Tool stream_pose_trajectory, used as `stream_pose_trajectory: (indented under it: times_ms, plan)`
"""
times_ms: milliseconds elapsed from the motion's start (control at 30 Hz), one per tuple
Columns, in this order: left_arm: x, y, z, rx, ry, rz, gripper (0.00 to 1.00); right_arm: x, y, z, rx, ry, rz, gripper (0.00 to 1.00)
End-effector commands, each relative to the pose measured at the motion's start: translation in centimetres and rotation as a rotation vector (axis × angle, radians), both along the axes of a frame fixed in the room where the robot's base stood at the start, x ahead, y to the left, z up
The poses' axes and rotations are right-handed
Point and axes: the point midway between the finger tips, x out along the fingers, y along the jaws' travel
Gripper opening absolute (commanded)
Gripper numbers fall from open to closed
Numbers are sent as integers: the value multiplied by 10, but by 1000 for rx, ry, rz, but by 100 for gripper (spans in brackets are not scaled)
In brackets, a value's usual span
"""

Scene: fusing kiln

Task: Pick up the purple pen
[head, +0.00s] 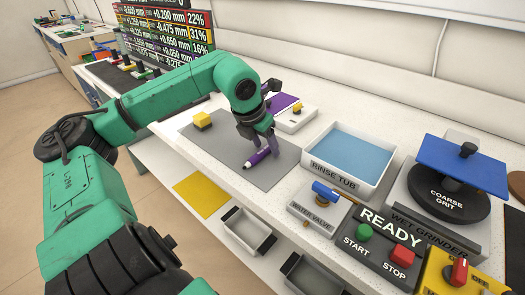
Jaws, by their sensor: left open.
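The purple pen (256,159) lies on the grey mat (217,158) on the counter. I cannot tell whether the fingertips touch the pen. My right gripper is not in view.
The rinse tub (348,158), water valve (318,209), wet grinder (446,205) and start-stop panel (376,245) stand to the right. Open bins (247,233) are below the counter edge.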

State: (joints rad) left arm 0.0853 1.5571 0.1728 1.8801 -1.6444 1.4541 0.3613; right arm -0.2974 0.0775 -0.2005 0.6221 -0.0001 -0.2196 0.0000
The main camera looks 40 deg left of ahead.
Motion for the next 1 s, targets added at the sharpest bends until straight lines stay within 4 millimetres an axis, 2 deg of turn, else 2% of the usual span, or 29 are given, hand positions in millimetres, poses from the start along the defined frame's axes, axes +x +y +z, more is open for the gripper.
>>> stream_pose_trajectory:
  times_ms: [500,667,1000]
  plan:
    - [0,0,-4,1,-2,0,62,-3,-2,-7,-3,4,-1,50]
    - [0,0,-3,0,-1,0,1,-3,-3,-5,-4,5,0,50]
    - [0,0,-3,0,0,0,0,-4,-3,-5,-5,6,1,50]
